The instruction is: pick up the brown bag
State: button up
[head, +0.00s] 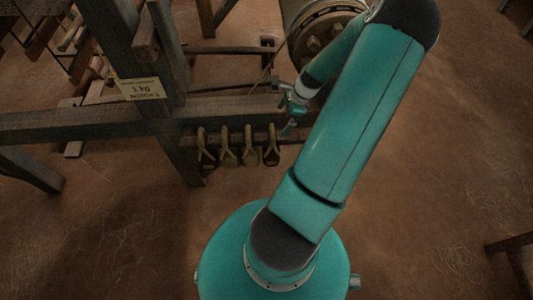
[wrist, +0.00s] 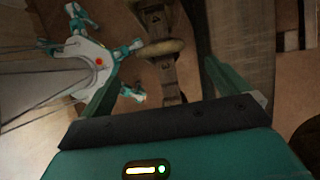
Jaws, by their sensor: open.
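Several small bags hang by pale cord loops from a rail on the loom. The rightmost bag (head: 270,157) looks dark brown, and a browner-grey bag (head: 228,158) hangs further left. In this dim light I cannot tell for sure which one is the brown bag. My gripper (head: 291,118) is beside the right end of the row, close to the rightmost bag and partly against the beam. In the wrist view my gripper (wrist: 162,70) is open, its two fingers apart. A tan cord loop (wrist: 162,48) on the rail shows between and beyond them. Nothing is held.
A large roller (head: 318,25) stands behind my arm.

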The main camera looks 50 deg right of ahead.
aim_at(271, 129)
jog(key=x, duration=1.2)
jog(key=shift+f, duration=0.35)
jog(key=shift+w, duration=0.1)
jog(key=shift+c, duration=0.2)
jog(key=shift+r, duration=0.1)
jog(key=c, duration=1.7)
jog(key=shift+r, duration=1.8)
jog(key=s+a, duration=1.2)
jog(key=a, duration=0.1)
jog(key=shift+a, duration=0.35)
